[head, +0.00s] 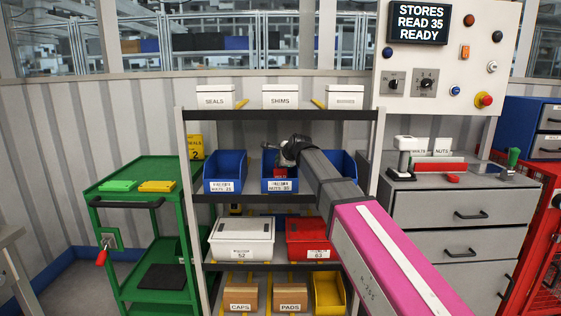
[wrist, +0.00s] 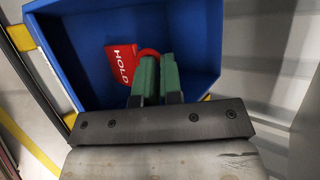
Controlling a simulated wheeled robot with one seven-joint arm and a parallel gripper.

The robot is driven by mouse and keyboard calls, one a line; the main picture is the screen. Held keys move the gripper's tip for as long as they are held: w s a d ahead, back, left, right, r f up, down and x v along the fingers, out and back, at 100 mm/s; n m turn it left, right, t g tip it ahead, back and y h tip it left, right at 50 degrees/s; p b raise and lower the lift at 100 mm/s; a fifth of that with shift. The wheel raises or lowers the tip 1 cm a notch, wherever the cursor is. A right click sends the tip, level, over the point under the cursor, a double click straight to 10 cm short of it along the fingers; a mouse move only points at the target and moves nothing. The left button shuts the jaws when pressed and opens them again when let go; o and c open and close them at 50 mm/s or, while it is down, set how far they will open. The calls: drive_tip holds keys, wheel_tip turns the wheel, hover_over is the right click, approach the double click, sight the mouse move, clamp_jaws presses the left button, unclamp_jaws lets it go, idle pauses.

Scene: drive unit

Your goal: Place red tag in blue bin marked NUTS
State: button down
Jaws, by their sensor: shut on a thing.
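The red tag (wrist: 122,66), printed HOLD, shows in the wrist view with its red loop at my green fingertips. My gripper (wrist: 158,66) is shut on the tag, which appears over the inside of a blue bin (wrist: 82,62). In the head view my gripper (head: 286,157) is at the middle blue bin (head: 279,186) on the second shelf, and a bit of the red tag (head: 280,172) shows at its mouth. That bin's front label is too small to read surely. I cannot tell whether the tag touches the bin floor.
Another blue bin (head: 225,172) stands to the left, and one (head: 342,166) to the right, partly behind my arm. A white box (head: 241,238) and a red box (head: 308,240) sit on the shelf below. A green cart (head: 143,205) is left, a grey drawer cabinet (head: 455,206) right.

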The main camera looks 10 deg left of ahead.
drive_tip(key=c, duration=1.3)
unclamp_jaws()
drive_tip(key=shift+o, duration=0.2)
drive_tip(key=v, duration=1.2)
